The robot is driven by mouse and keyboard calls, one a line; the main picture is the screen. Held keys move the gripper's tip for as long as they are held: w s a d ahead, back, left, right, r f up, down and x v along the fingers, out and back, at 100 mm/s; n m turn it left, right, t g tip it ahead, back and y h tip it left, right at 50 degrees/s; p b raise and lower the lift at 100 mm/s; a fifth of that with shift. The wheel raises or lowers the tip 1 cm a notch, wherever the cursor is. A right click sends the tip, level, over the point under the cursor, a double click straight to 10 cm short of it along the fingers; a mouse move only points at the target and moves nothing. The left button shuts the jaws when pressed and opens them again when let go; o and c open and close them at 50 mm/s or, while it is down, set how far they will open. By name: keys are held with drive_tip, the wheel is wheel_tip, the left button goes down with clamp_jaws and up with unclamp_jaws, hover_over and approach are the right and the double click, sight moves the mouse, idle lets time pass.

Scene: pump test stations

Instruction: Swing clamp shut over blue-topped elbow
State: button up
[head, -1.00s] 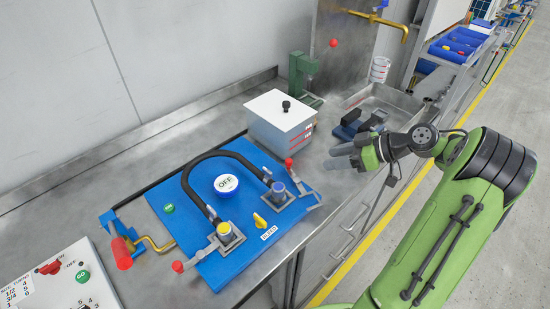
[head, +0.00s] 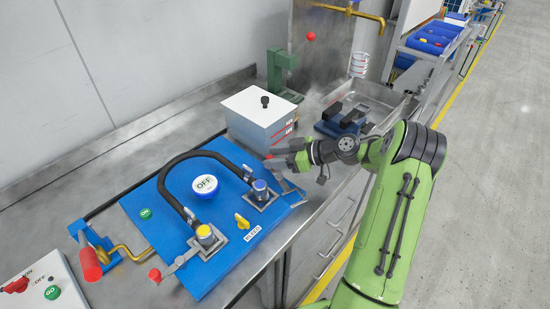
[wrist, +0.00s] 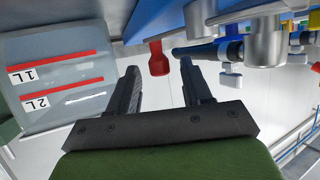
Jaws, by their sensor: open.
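The blue-topped elbow (head: 260,190) stands on the right part of the blue panel (head: 165,215), with a black hose running into it. Its clamp (head: 289,188) is a grey metal arm beside it, swung aside at the panel's right edge. The clamp's red knob (head: 268,157) shows just at my fingertips, and also in the wrist view (wrist: 158,60). My gripper (head: 277,158) is open, its fingers pointing left over the counter. In the wrist view the knob appears between and slightly beyond the two fingertips (wrist: 162,75); contact cannot be told.
A yellow-topped elbow (head: 205,235) with its own red-knobbed clamp (head: 155,274) is at the panel's front. A yellow bleed handle (head: 242,221) lies between the elbows. A white box (head: 258,115) stands behind my gripper. A red-handled valve (head: 90,264) is at left.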

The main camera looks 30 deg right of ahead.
drive_tip(key=shift+w+a, duration=0.1)
drive_tip(key=shift+a, duration=0.05)
clamp_jaws()
